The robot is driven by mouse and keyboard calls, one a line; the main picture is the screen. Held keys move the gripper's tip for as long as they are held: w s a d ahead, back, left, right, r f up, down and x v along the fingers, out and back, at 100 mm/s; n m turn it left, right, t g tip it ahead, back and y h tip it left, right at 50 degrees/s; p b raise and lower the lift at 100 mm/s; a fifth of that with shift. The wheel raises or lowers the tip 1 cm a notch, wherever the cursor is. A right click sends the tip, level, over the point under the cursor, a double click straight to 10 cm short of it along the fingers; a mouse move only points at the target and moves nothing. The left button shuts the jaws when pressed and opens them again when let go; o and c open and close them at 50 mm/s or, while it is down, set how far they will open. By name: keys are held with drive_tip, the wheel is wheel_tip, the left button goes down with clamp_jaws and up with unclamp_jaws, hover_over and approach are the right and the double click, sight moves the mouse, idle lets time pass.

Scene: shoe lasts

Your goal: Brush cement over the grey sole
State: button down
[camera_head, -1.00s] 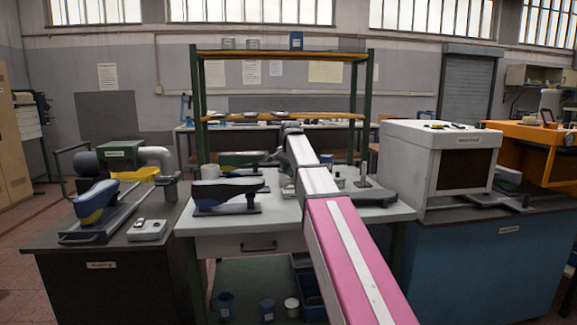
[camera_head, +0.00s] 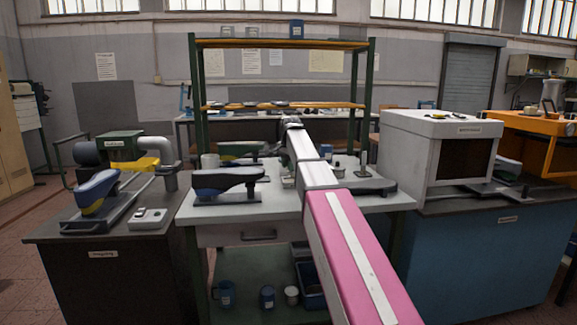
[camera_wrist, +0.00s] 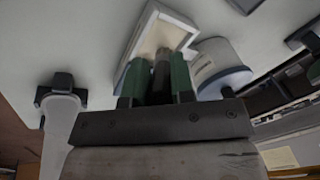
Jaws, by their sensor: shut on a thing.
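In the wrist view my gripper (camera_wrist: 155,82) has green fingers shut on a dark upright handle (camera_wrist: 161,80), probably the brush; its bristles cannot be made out. Beyond the fingers lies a white tray (camera_wrist: 138,40) with a beige inside. A white pot with a blue rim (camera_wrist: 218,62) stands beside it. In the head view a shoe last with a dark sole (camera_head: 228,180) stands sole-up on the white table (camera_head: 270,209), left of my arm. A greenish last (camera_head: 240,149) stands behind it. I cannot tell which sole is the grey one.
A blue last (camera_head: 95,190) stands on the dark bench at left. A white box machine (camera_head: 440,145) stands at right. A green-framed shelf (camera_head: 280,106) rises behind the table. A pale piece with a dark bracket (camera_wrist: 62,98) is at left in the wrist view.

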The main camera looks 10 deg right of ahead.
drive_tip(key=shift+f, duration=0.6)
idle(0.7)
drive_tip(key=shift+r, duration=0.15)
idle(0.5)
drive_tip(key=shift+r, duration=3.35)
